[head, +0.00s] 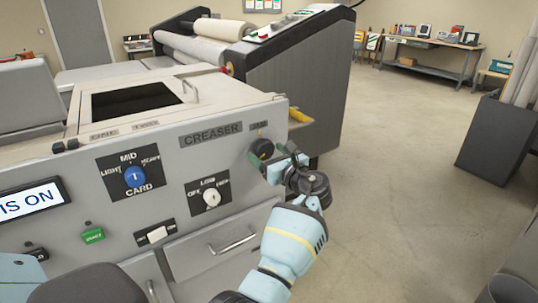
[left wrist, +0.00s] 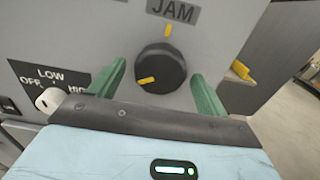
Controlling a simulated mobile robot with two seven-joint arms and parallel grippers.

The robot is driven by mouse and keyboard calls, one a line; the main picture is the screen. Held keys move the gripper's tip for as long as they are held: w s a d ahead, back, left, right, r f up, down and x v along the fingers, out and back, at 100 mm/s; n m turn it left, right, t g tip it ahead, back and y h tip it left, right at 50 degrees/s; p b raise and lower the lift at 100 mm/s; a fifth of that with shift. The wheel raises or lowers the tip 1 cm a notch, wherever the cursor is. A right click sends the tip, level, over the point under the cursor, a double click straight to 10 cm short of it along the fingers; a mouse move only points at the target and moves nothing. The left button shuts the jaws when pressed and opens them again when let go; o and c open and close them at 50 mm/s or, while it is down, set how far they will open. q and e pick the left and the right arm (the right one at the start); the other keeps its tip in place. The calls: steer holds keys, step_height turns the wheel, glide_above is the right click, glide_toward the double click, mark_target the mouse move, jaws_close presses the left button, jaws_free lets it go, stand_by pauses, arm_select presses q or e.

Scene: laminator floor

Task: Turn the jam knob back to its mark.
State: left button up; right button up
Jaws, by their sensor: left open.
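The jam knob (left wrist: 165,62) is round and black, on the grey front panel of the creaser (head: 225,155) under a JAM label (left wrist: 173,10). Its yellow pointer (left wrist: 146,80) points to the lower left, while the yellow mark (left wrist: 168,31) is on the panel straight above the knob. In the head view the knob (head: 262,147) is partly hidden by my left gripper (head: 270,162). My left gripper is open, its green fingers on either side of the knob with visible gaps in the wrist view. My right gripper is not in view.
Left of the knob are a white dial (head: 211,197), a blue card dial (head: 135,176), a green button (head: 93,235) and a drawer handle (head: 233,243). A laminator (head: 290,90) stands behind. The floor (head: 400,170) to the right is clear up to a dark bin (head: 495,135).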

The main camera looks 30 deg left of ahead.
arm_select(q)
steer(key=c, duration=0.9)
steer(key=shift+c, duration=0.5)
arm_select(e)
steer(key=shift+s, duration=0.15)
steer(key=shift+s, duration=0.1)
arm_select(q)
steer(key=shift+n, duration=0.3)
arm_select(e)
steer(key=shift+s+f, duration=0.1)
